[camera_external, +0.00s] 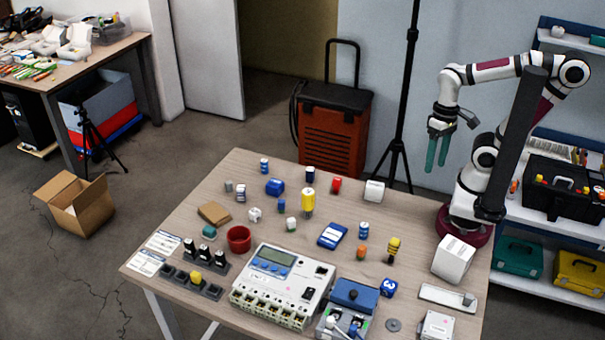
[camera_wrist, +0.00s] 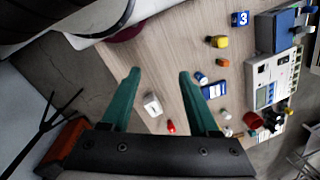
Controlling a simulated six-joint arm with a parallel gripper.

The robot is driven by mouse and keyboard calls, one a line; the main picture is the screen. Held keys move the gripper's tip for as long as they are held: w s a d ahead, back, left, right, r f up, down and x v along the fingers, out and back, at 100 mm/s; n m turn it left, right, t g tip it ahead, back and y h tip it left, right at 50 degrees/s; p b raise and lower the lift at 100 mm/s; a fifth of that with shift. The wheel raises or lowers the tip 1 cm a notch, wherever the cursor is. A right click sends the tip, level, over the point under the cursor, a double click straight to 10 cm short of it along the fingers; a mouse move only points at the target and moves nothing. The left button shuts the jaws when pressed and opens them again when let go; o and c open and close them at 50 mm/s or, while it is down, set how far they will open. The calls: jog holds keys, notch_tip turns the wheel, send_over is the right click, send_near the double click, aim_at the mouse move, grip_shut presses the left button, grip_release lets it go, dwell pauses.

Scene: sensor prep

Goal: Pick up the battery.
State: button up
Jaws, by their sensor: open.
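My gripper (camera_external: 436,168) has long green fingers and hangs open and empty, high above the floor past the table's far right edge. In the wrist view its fingers (camera_wrist: 159,75) stand wide apart with nothing between their tips but bare tabletop. Several small cylinders on the table look like batteries; I cannot tell which is the battery. A blue-and-white cylinder (camera_external: 363,230) stands upright right of centre, and a similar blue one shows beside the right finger (camera_wrist: 202,78). A yellow-and-black one (camera_external: 393,250) stands further right.
The wooden table (camera_external: 215,185) is crowded. A white box (camera_external: 374,190) and red cylinder (camera_external: 337,185) stand at its far side. A blue box (camera_external: 332,235) lies centrally. A large meter (camera_external: 280,285) fills the front. A white cube (camera_external: 454,258) stands near my base.

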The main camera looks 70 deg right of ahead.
jog(key=shift+o, duration=0.5)
jog(key=w+d+r+m, duration=0.1)
jog(key=w+r+m, duration=0.1)
jog(key=w, duration=0.7)
jog(key=w+d+r+m, duration=0.1)
jog(key=w+r+m, duration=0.15)
jog(key=w, duration=0.65)
jog(key=m+h, duration=0.2)
jog(key=m, duration=0.5)
send_over(310, 169)
notch_tip(310, 169, down, 10)
jog(key=f, duration=0.1)
jog(key=shift+n, duration=0.25)
notch_tip(310, 169, down, 15)
jog(key=shift+d, duration=0.15)
grip_shut()
